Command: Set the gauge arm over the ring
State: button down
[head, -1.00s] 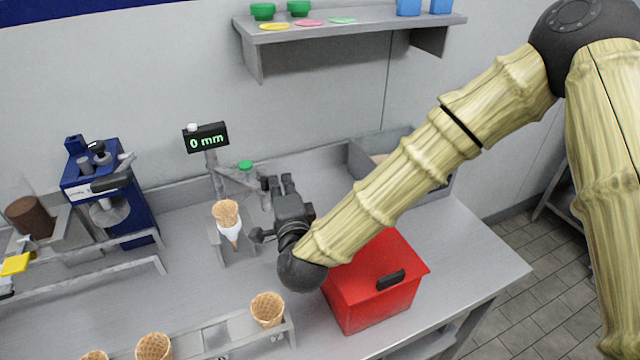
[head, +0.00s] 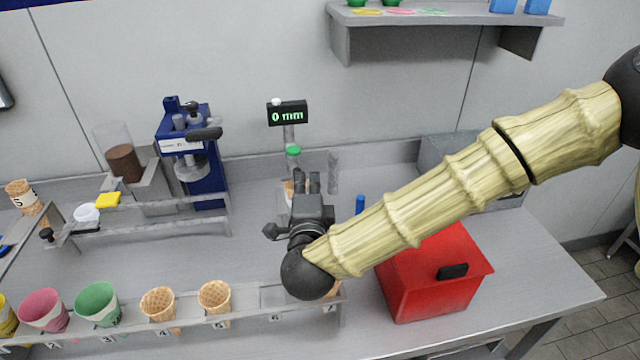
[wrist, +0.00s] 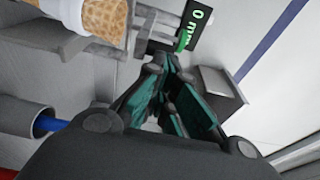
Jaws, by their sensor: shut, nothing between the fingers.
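The gauge display (head: 287,112) reads 0 mm on a post at the back. The green knob (head: 293,152) of the gauge arm shows just below it, and the knob also shows in the wrist view (wrist: 183,40). Most of the gauge arm is hidden behind my gripper in the head view. A waffle cone in a white sleeve (wrist: 102,18) stands in its holder beside the gauge, mostly hidden in the head view. The ring cannot be made out clearly. My gripper (head: 307,178) is shut and empty, in front of the gauge and close to it.
A grey upright post (head: 333,172) and a blue rod (head: 360,204) stand right of my gripper. A red bin (head: 425,285) lies under my forearm. A front rack holds cones (head: 214,296) and cups. A blue machine (head: 190,160) stands at the back left.

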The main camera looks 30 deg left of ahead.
jog(key=s+a+b+v, duration=0.1)
jog(key=a+b+v, duration=0.1)
jog(key=v, duration=0.7)
jog(key=shift+s+b, duration=0.2)
jog(key=shift+b, duration=0.1)
dwell(0.7)
jog(key=shift+d+f, duration=0.1)
jog(key=shift+d, duration=0.1)
